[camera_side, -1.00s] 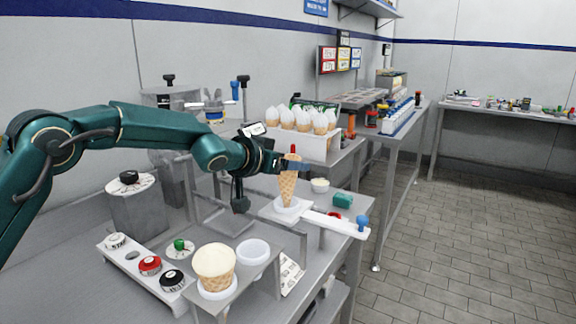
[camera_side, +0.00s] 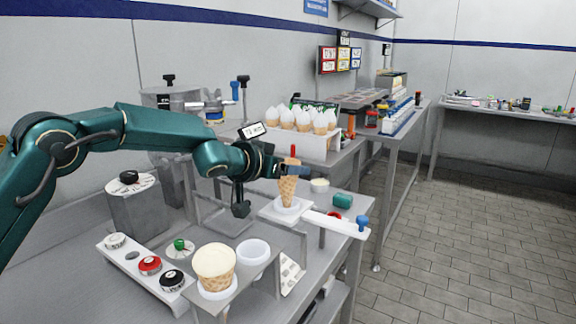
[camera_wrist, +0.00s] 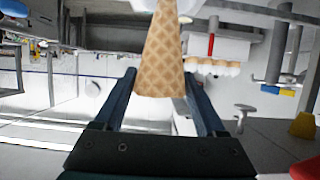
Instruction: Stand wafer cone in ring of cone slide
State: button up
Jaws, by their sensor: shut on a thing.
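The wafer cone (camera_side: 287,190) is tan with a waffle pattern. In the side view it stands about upright, narrow end down, in the white ring (camera_side: 291,210) of the cone slide (camera_side: 330,224). How deep the tip sits is hard to tell. My gripper (camera_side: 284,168) is at the cone's upper part and partly hides its rim. In the wrist view the cone (camera_wrist: 160,60) is between the two dark fingers of my gripper (camera_wrist: 160,80), which are shut on it. Its narrow end meets something white at the top edge.
A blue knob (camera_side: 362,223) ends the slide. A teal block (camera_side: 342,201) and a small white cup (camera_side: 319,185) lie beyond it. A white box of cones (camera_side: 310,146) is behind.

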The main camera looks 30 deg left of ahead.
aim_at(282, 188)
jog(key=shift+f, duration=2.5)
dwell(2.8)
jog(key=o, duration=0.8)
jog(key=shift+s, duration=0.1)
jog(key=shift+v, duration=2.5)
jog(key=shift+r, duration=0.1)
